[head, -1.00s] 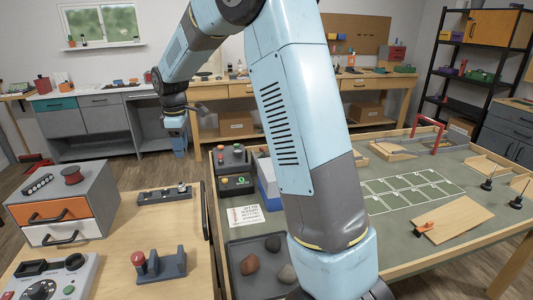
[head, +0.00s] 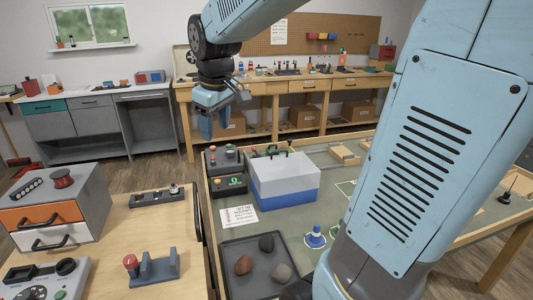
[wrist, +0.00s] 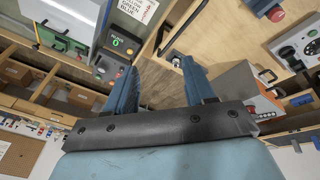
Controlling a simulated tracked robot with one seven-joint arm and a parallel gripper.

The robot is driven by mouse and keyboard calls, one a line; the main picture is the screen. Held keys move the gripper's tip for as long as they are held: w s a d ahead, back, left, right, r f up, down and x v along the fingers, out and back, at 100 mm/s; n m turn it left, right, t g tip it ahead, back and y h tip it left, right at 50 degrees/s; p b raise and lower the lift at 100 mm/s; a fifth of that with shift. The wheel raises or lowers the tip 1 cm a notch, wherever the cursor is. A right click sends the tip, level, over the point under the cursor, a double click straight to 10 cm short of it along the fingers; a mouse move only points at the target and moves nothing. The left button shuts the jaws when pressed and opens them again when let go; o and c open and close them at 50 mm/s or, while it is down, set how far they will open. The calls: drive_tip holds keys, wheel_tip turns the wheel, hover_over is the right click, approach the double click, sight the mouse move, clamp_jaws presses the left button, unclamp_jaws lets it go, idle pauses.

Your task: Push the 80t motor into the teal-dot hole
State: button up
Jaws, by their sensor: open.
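My gripper (head: 212,122) hangs open in the air in the head view, beyond the left wooden table and above the floor gap near the back bench. In the wrist view its two blue fingers (wrist: 158,66) are apart with nothing between them. I cannot pick out the 80t motor or a teal-dot hole for certain. A dark rack (head: 150,199) on the left table has a small silver-and-dark part (head: 174,189) at its right end; its label is unreadable.
A drawer unit (head: 52,222) and a red-knobbed stand (head: 158,268) occupy the left table.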

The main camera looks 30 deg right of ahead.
drive_tip(key=s+d+m+t, duration=0.1)
drive_tip(key=s+d+m, duration=0.1)
drive_tip(key=s, duration=0.6)
drive_tip(key=s+d+f+m+t, duration=0.1)
drive_tip(key=s+d+m, duration=0.2)
drive_tip(key=s, duration=0.6)
drive_tip(key=shift+m, duration=0.7)
drive_tip(key=shift+s+f, duration=0.1)
